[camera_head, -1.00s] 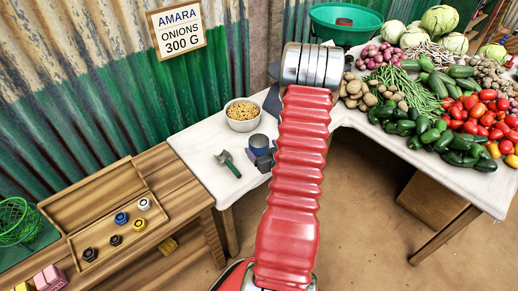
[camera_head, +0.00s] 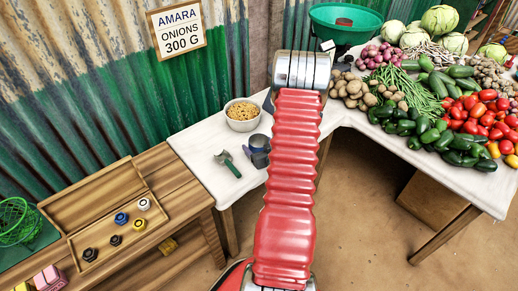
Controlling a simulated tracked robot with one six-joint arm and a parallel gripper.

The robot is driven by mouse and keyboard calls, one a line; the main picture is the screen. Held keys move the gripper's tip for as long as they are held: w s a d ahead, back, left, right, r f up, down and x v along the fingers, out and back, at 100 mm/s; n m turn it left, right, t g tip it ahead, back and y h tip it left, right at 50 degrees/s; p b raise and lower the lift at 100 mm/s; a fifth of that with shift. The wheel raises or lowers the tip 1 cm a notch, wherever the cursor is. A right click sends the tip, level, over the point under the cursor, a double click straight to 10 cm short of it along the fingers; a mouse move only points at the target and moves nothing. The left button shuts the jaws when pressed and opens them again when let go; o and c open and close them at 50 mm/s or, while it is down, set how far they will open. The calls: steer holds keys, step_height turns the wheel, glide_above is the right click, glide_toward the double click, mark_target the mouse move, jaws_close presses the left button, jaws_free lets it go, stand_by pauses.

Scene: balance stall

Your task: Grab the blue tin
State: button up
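My arm rises through the middle of the view, ending in a silver joint at the top.
Vegetables and a green basin (camera_head: 345,22) fill the right side. A wooden tray (camera_head: 84,237) with small weights lies on the left bench. A sign (camera_head: 177,29) reads AMARA ONIONS 300 G.

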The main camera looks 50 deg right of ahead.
steer(key=c, duration=1)
steer(key=shift+r, duration=0.15)
step_height(320, 180, up, 10)
stand_by(0.4)
stand_by(0.5)
